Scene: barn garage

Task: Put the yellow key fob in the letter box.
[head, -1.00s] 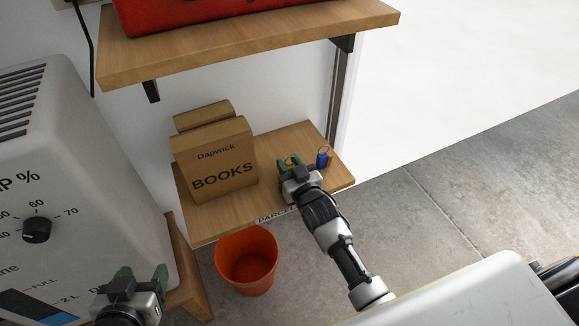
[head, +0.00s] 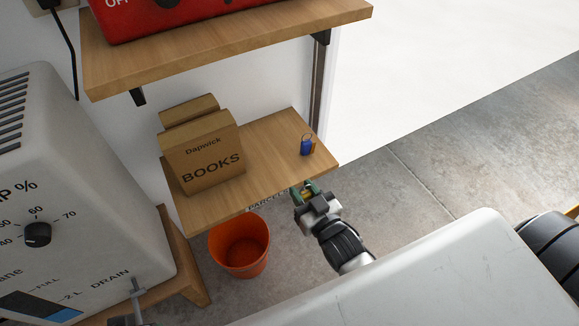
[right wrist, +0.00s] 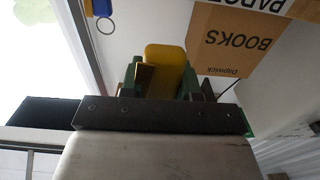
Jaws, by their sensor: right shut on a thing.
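The yellow key fob (right wrist: 168,62) is between the green fingers of my right gripper (right wrist: 163,80) in the right wrist view, and the gripper is shut on it. In the head view my right gripper (head: 305,190) is just off the front edge of the lower shelf, with a little of the yellow fob showing between its fingers. My left gripper is not clearly visible. I cannot make out a letter box in either view.
The lower shelf (head: 265,160), labelled for parcels, holds cardboard boxes marked BOOKS (head: 212,163) and a blue key fob (head: 307,146) with a ring. An orange bucket (head: 240,245) stands below. A grey machine (head: 90,170) is at left, and a wooden shelf (head: 230,45) is above.

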